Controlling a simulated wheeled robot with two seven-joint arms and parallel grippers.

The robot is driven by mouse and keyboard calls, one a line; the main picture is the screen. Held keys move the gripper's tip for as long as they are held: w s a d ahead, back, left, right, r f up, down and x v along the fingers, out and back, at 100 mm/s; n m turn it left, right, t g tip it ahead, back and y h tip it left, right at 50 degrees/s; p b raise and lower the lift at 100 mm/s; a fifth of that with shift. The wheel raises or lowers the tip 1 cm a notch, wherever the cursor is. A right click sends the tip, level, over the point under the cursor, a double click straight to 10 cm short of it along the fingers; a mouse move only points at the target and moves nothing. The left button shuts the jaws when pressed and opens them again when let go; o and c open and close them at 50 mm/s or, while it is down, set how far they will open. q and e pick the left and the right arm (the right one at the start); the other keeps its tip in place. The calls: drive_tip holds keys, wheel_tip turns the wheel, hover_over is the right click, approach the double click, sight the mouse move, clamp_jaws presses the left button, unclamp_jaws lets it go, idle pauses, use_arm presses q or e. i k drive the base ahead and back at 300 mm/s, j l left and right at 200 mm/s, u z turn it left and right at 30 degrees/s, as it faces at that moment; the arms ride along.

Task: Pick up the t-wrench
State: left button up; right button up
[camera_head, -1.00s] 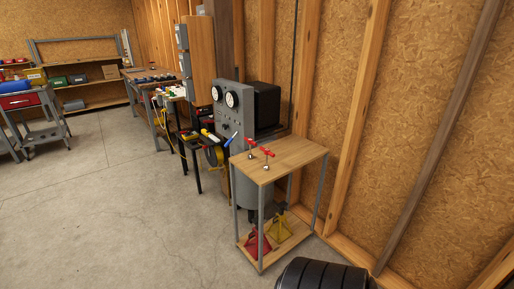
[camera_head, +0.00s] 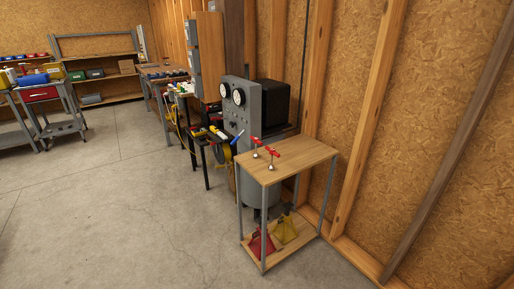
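Two T-shaped tools with red handles stand upright on the wooden top of a small metal-legged table (camera_head: 310,155). One red-handled tool (camera_head: 256,142) is near the table's left back edge. The other red-handled tool (camera_head: 272,156) is closer to the front. They look like t-wrenches, but they are small and I cannot tell their details. Neither of my grippers is in view, and nothing touches the tools.
The table's lower shelf holds a red jack stand (camera_head: 262,243) and a yellow one (camera_head: 285,229). A grey machine with two dials (camera_head: 240,110) stands behind the table. A red-drawer cart (camera_head: 42,94) is at far left. The concrete floor (camera_head: 130,200) in front is open.

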sight(256, 140)
drive_tip(key=i+j, duration=0.1)
drive_tip(key=i, duration=0.45)
drive_tip(key=i+j, duration=0.1)
drive_tip(key=i, duration=0.45)
